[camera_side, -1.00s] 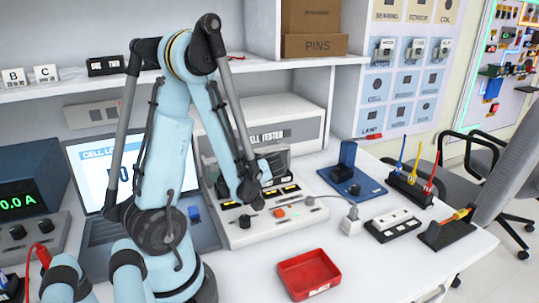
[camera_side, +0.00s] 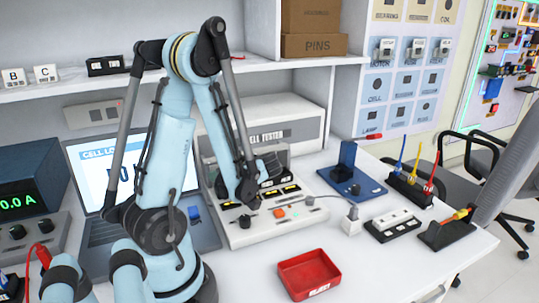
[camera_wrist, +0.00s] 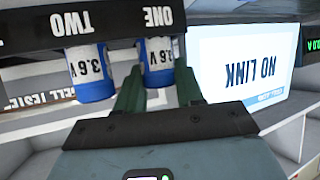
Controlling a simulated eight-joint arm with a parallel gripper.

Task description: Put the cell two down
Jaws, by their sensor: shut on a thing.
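In the wrist view, a black holder (camera_wrist: 30,35) bears the upside-down labels ONE and TWO. A blue and white cell (camera_wrist: 91,72) marked 3.6 V is by TWO. A similar cell (camera_wrist: 158,58) is by ONE, between the green fingers of my gripper (camera_wrist: 158,88). My gripper appears shut on this cell by ONE, not the one by TWO. The cells' far ends are hidden by the holder. In the side view my gripper (camera_side: 268,172) is low over the cell tester's front, its fingertips and the held cell too small to make out.
The cell tester (camera_side: 300,125) stands behind my gripper, its pale control panel (camera_side: 265,232) in front. The laptop (camera_side: 95,160) is to the left and reads NO LINK in the wrist view. A blue stand (camera_side: 352,182) and an empty red tray (camera_side: 312,272) are to the right.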

